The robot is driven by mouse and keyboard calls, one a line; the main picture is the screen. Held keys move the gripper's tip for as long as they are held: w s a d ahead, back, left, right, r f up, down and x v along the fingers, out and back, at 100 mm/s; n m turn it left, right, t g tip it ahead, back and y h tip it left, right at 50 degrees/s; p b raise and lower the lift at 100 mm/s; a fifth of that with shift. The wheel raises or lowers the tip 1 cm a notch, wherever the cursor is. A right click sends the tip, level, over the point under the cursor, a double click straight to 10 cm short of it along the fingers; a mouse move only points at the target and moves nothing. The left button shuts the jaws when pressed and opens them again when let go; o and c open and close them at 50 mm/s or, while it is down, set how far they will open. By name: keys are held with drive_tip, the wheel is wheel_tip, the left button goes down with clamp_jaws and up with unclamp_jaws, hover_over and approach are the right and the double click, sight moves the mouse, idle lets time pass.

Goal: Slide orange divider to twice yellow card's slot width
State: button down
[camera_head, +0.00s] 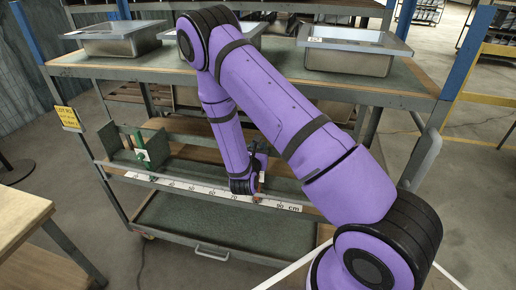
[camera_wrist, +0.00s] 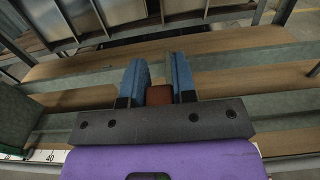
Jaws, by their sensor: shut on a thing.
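The yellow card (camera_head: 67,116) hangs on the left post of the rack, with small dark writing that I cannot read clearly. A ruler (camera_head: 205,191) marked in cm runs along the front edge of the middle shelf. My gripper (camera_wrist: 159,75) reaches down to that shelf, right of its middle. Its two blue fingers are shut on an orange-brown block (camera_wrist: 159,95), which looks like part of the orange divider. A green divider (camera_head: 137,148) with a white mark stands at the shelf's left end.
Lidded metal pans (camera_head: 115,40) stand on the upper shelf, with another pan (camera_head: 348,58) at right. The middle shelf between the green divider and my gripper looks clear. A wooden table (camera_head: 20,215) stands at lower left.

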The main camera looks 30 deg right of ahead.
drive_tip(key=w+a, duration=1.4)
drive_tip(key=shift+w+a, duration=0.1)
drive_tip(key=c, duration=0.9)
unclamp_jaws()
drive_tip(key=v, duration=1)
drive_tip(key=shift+s+a, duration=0.25)
drive_tip(key=shift+s, duration=0.05)
drive_tip(key=shift+a, duration=0.1)
